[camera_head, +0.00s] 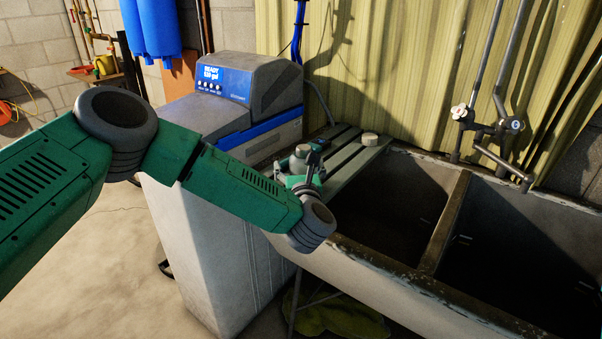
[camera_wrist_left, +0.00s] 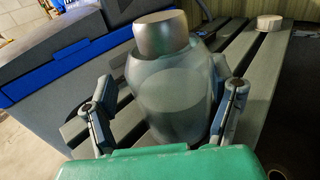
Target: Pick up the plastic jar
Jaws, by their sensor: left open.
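The plastic jar (camera_wrist_left: 172,95) is a translucent grey-white jar with a beige-grey lid, standing upright on the grey slats (camera_wrist_left: 250,100) in the left wrist view. In the head view the jar (camera_head: 299,162) is small and partly hidden by my gripper. My left gripper (camera_head: 306,178) is open at the jar. In the left wrist view its fingers stand on either side of the jar, the right one close to its wall; I cannot tell whether it touches. My right gripper is not in view.
A grey and blue water softener (camera_head: 225,115) stands left of the slats. A small round beige piece (camera_head: 369,139) sits on the slats behind the jar. A double sink (camera_head: 440,180) with a deep basin lies right, with a tap (camera_head: 485,125) above. A corrugated wall is behind.

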